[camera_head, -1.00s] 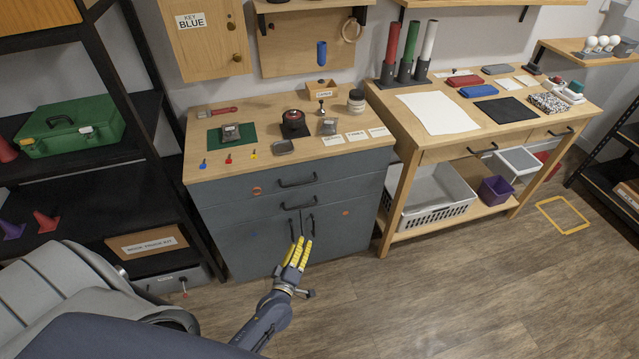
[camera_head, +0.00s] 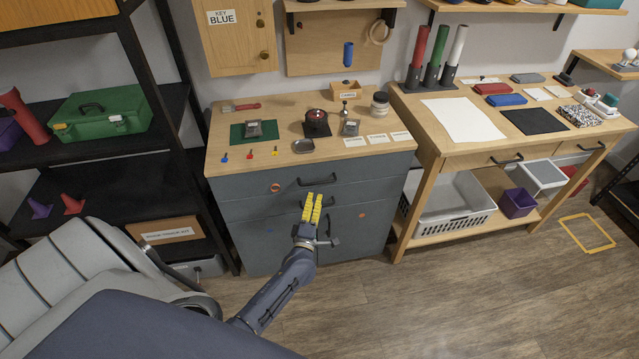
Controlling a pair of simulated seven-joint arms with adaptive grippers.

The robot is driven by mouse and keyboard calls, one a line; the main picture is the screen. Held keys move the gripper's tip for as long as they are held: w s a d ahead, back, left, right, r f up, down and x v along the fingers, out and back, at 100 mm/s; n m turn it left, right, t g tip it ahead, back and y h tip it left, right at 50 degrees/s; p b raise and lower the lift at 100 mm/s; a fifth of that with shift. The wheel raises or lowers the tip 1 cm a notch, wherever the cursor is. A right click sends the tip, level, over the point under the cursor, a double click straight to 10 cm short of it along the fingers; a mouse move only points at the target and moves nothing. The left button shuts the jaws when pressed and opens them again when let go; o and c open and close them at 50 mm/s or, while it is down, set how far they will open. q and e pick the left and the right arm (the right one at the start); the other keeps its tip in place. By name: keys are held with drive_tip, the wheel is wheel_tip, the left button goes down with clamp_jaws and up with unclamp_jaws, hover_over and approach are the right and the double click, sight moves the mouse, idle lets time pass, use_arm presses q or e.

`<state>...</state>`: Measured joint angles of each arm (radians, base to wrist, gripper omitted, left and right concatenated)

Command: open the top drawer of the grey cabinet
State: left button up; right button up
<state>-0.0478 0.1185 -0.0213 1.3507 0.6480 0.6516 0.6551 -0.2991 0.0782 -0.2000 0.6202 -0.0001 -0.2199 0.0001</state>
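The grey cabinet (camera_head: 236,193) stands under a wooden top at the centre of the head view. Its top drawer (camera_head: 352,174) is closed flush, with a dark bar handle (camera_head: 320,181). My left gripper (camera_head: 314,196), with yellow fingers, is in front of the cabinet, just below that handle in the picture. The fingers point up toward the drawer fronts with a narrow gap between them, and nothing shows between them. They look apart from the top handle. The gripper partly hides the lower drawer's handle and the door handles. My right gripper is not in view.
The cabinet top (camera_head: 284,165) holds small parts, a jar (camera_head: 380,104) and labels. A wooden workbench (camera_head: 451,153) with a white basket (camera_head: 461,222) below stands at right. A black shelf (camera_head: 100,213) with a green toolbox (camera_head: 101,113) stands at left. The floor in front is clear.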

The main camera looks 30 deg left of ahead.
sight(319, 183)
use_arm(q)
drive_tip(key=shift+x, duration=3.95)
drive_tip(key=shift+c, duration=0.2)
clamp_jaws()
